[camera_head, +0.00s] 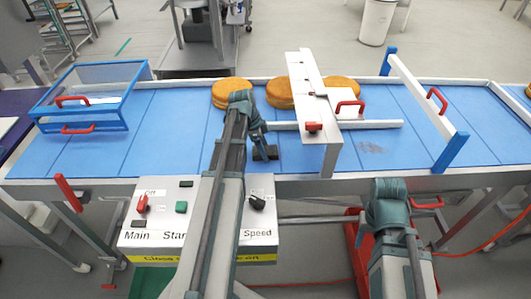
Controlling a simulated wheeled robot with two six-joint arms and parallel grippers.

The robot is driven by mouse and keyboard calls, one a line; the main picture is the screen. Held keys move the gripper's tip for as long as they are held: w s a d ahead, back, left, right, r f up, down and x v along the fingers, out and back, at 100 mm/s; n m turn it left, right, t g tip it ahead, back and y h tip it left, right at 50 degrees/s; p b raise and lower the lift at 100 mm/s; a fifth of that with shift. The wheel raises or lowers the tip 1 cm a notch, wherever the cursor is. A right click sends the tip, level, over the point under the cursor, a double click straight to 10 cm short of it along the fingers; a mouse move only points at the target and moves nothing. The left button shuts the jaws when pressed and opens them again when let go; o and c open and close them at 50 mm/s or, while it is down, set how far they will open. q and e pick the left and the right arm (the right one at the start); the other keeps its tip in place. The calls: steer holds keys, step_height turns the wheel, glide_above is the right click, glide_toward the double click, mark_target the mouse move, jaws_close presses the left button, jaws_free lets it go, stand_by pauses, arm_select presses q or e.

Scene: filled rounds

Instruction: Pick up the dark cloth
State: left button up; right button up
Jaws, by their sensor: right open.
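I cannot make out the dark cloth for certain. A small dark shape at the end of my left arm lies on the blue conveyor belt (170,140), and I cannot tell gripper from cloth there. My left gripper (265,153) points down at the belt, left of the white upright frame. Its fingers are too small and dark to tell whether they are open or shut. My right arm stands in front of the conveyor at the right, and its gripper does not show. A grey-brown smudge (371,147) lies on the belt right of the frame.
Round golden cakes (231,92) sit along the belt's far side. A white frame (317,105) with red handles crosses the belt, with another guard (425,95) farther right. A blue clear-topped cover (90,95) is at left. A control box (160,220) stands in front.

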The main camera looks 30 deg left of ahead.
arm_select(q)
steer(key=c, duration=0.9)
steer(key=shift+r, duration=0.15)
steer(key=shift+c, duration=0.2)
step_height(320, 180, up, 10)
steer(key=p, duration=1)
steer(key=shift+r+p, duration=0.2)
steer(key=shift+p, duration=0.1)
steer(key=shift+f, duration=0.1)
steer(key=o, duration=0.7)
steer(key=c, duration=0.5)
step_height(320, 180, down, 3)
steer(key=b, duration=0.3)
steer(key=shift+f+b, duration=0.2)
steer(key=shift+b, duration=0.1)
steer(key=shift+r, duration=0.15)
steer(key=shift+s+d, duration=0.1)
